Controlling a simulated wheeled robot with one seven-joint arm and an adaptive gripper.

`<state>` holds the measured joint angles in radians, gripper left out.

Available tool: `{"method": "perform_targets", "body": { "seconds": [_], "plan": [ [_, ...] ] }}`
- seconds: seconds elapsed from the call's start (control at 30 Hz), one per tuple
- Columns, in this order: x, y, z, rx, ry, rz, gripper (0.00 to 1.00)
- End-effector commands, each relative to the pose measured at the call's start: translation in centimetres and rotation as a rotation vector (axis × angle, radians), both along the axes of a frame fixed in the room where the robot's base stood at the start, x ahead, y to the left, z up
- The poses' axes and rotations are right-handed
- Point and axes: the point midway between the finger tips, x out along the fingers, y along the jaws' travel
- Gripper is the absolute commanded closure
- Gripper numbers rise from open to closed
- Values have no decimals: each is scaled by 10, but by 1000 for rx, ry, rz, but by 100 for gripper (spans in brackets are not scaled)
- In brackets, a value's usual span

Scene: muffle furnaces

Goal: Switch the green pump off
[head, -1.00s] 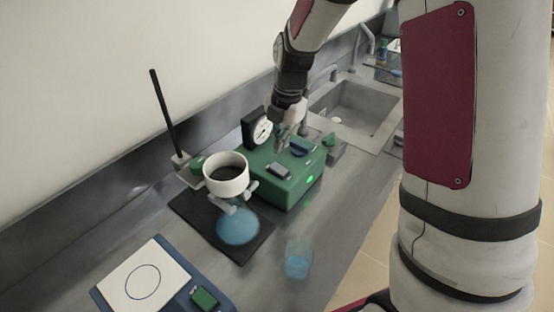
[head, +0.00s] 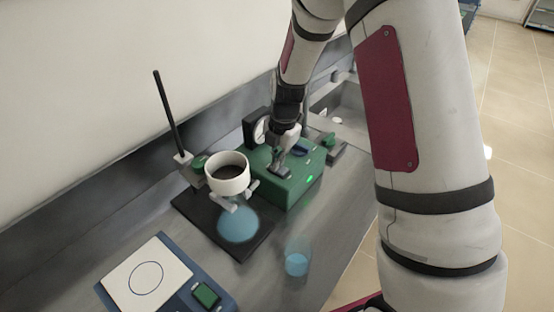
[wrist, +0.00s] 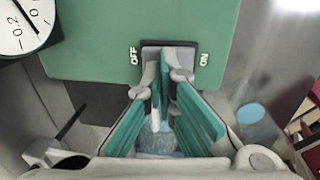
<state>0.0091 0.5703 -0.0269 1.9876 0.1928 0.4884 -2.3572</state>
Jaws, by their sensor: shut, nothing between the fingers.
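The green pump (head: 290,192) stands on the bench with its round gauge (head: 260,130) at the back. A green light (head: 310,178) on its front is lit.
A white funnel (head: 227,182) over a flask of blue liquid (head: 238,226) stands left of the pump on a black stand base (head: 201,222). A beaker of blue liquid (head: 296,264) stands in front. A blue hotplate (head: 181,298) is at the lower left, a sink (head: 340,108) behind.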

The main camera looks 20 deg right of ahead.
Motion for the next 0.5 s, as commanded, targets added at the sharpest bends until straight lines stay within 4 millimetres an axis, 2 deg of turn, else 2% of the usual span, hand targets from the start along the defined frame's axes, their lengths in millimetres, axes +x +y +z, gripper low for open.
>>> {"method": "perform_targets", "body": {
  "seconds": [0.13,0.5],
  "plan": [
    [8,4,-10,-42,63,6,100],
    [-1,0,-7,-42,70,1,100]
  ]
}}
